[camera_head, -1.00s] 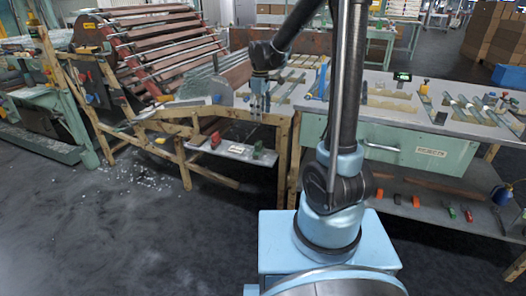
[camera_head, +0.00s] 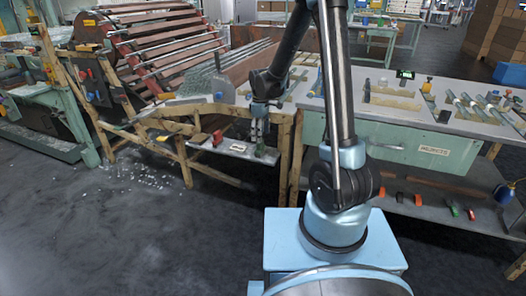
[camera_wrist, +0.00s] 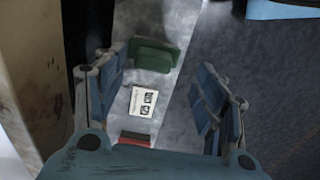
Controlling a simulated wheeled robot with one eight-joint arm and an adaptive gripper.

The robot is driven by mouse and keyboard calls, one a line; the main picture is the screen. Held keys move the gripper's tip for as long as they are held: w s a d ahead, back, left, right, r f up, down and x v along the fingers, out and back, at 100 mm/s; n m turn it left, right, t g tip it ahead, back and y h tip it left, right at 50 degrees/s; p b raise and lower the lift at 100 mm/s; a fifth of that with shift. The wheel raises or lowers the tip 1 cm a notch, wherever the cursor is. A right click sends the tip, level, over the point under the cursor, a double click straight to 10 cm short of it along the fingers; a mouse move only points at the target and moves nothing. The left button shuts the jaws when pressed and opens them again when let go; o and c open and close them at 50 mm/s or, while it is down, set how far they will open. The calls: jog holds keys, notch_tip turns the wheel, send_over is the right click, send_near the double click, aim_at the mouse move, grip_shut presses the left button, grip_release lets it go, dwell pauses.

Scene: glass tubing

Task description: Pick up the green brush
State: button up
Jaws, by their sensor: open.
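The green brush (camera_head: 262,153) lies on the small metal shelf (camera_head: 236,149) within the wooden frame. In the wrist view the green brush (camera_wrist: 154,54) shows as a dark green block across the shelf, beyond and between my fingertips. My gripper (camera_head: 258,135) is open above the shelf, close over the brush, and overlaps it in the head view. In the wrist view my gripper (camera_wrist: 160,85) has its fingers spread, with nothing held between them. Whether a finger touches the brush I cannot tell.
A red brush (camera_head: 217,138) lies left on the same shelf, beside a white label (camera_wrist: 143,102). A wooden post (camera_head: 284,155) stands close to the right. Another green item (camera_head: 453,209) and several red ones lie on the bench's lower shelf.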

jog(key=shift+w+a+f, duration=0.1)
jog(key=shift+w+f, duration=0.1)
jog(key=shift+f, duration=0.95)
jog(key=shift+w+f, duration=0.15)
jog(key=shift+f, duration=1.8)
jog(key=c, duration=1.3)
jog(key=shift+r, duration=0.1)
notch_tip(320, 180, up, 10)
jog(key=shift+f, duration=0.1)
